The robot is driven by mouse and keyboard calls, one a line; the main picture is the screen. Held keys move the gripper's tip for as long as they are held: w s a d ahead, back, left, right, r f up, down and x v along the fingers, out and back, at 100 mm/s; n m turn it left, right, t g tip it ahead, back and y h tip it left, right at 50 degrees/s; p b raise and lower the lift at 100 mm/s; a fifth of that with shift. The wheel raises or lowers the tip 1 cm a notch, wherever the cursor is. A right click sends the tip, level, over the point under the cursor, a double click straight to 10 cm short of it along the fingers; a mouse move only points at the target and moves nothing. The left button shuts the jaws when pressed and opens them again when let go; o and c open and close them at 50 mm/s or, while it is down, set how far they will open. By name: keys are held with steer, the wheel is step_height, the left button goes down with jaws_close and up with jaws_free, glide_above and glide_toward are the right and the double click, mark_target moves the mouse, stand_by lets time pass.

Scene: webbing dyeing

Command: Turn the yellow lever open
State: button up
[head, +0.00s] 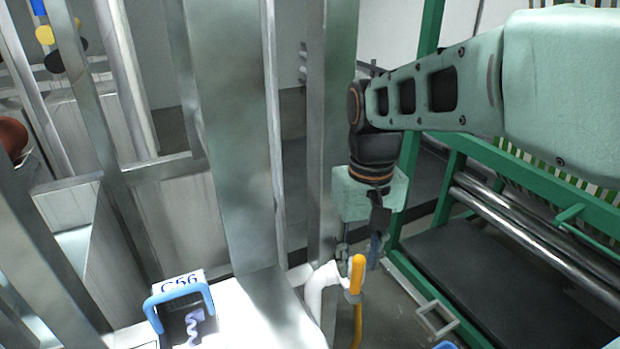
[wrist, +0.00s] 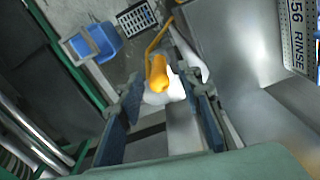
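The yellow lever (head: 357,274) stands beside a white pipe (head: 318,288) at the lower middle of the head view. In the wrist view the lever (wrist: 160,78) points toward the camera, just beyond and between the fingertips. My gripper (head: 359,250) points down above the lever in the head view. It is open: the wrist view shows a wide gap between its two dark blue fingers (wrist: 163,104). Nothing is visibly held. I cannot tell whether a finger touches the lever.
A steel post (head: 333,120) rises close left of my gripper. A green machine frame (head: 440,205) with metal rollers stands at right. A blue-handled item (head: 180,297) sits at lower left. The wrist view shows a blue bin (wrist: 95,42) and a drain grate (wrist: 138,19) on the floor.

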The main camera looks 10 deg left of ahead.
mark_target(357, 274)
step_height(357, 274, down, 4)
steer(key=shift+f+b, duration=0.2)
steer(key=shift+b, duration=0.95)
steer(key=shift+c, duration=0.5)
jaws_close()
